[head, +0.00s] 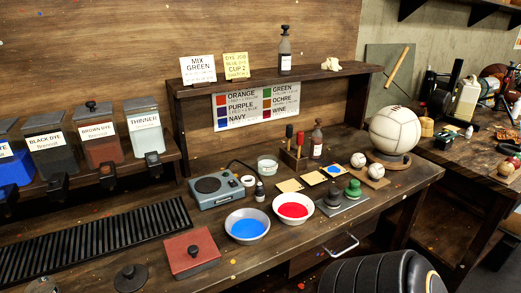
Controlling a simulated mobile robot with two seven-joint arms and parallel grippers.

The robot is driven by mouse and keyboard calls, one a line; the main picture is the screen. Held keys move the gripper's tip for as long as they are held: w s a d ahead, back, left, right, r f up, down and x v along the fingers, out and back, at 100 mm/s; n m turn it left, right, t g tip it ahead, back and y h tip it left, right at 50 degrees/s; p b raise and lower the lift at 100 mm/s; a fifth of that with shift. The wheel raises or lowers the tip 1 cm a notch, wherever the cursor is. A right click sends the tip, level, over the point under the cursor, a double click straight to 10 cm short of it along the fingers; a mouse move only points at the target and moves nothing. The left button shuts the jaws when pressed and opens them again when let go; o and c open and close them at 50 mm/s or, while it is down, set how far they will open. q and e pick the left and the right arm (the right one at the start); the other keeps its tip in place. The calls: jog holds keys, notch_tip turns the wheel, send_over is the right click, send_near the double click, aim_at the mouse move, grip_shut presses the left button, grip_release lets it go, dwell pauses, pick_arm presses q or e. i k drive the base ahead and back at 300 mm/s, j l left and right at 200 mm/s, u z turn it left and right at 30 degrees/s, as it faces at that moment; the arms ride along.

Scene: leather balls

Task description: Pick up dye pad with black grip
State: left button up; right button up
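Two small round pads with knob grips stand on a grey metal plate (342,205) on the workbench, right of the red bowl. A red square block with a black knob (190,252) lies at the front left of the bench. A dark disc with a black knob (130,277) lies at the lower left edge. Neither of my grippers is in view.
A bowl of blue dye (248,228) and a bowl of red dye (293,208) stand left of the plate. Two small balls (358,160) and a large white ball (395,131) stand behind it. A black ribbed object (375,273) fills the lower right.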

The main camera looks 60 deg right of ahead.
aim_at(333, 200)
jog(key=z, duration=2.5)
